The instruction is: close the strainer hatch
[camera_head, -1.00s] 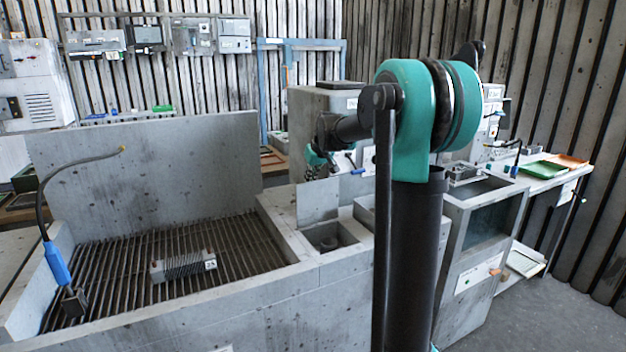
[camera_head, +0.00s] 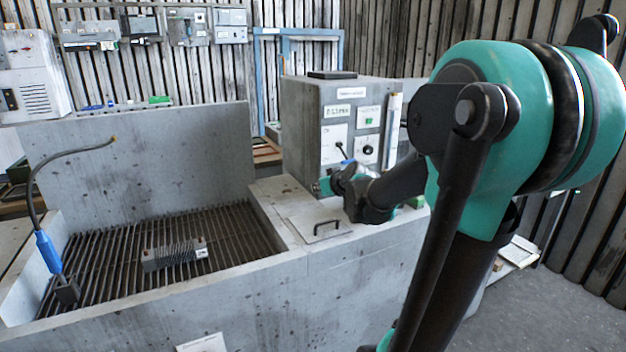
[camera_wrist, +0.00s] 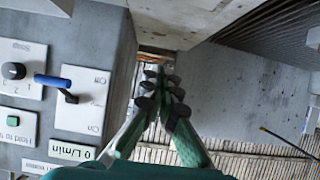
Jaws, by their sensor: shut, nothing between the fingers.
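The strainer hatch (camera_head: 309,221) is a flat grey plate with a dark bar handle (camera_head: 326,228). It lies flat over its opening in the concrete top, right of the grated basin, and no gap shows at its visible edges. Part of its right side is close to or behind my arm. My gripper (camera_head: 319,188) is above and behind the hatch in the head view, apart from the handle. In the wrist view my gripper (camera_wrist: 165,75) has its teal fingers together, with nothing between them.
A grey control box (camera_head: 300,130) with a blue-handled switch stands behind the hatch; the switch (camera_wrist: 62,86) is left of my fingers in the wrist view. A finned block (camera_head: 174,254) lies on the basin's grate (camera_head: 110,262). A blue-handled hose (camera_head: 46,252) stands at left.

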